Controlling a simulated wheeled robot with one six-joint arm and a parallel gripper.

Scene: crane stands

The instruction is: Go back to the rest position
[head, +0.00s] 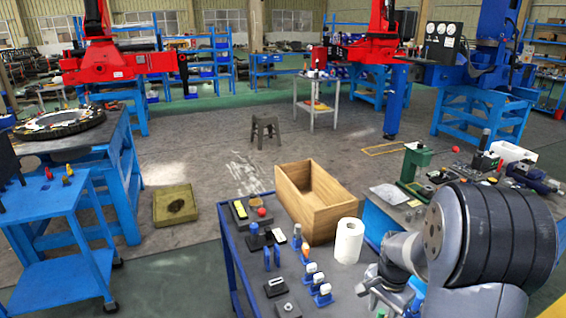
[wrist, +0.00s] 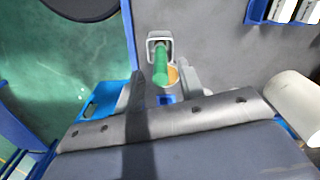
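My gripper (head: 374,288) is at the right front in the head view, low over the front right of the blue table with the small tools. In the wrist view its two fingers (wrist: 160,84) stand wide apart. A green rod-like thing (wrist: 160,66) with a pale square frame (wrist: 151,40) shows in the gap between them. Neither finger visibly presses on it, and its distance from the fingers is hard to judge.
The blue table (head: 235,270) holds a wooden box (head: 325,212), a white paper roll (head: 348,240) and several small tools. A green press (head: 415,165) stands on the bench to the right. A stool (head: 265,130) stands on the open floor behind.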

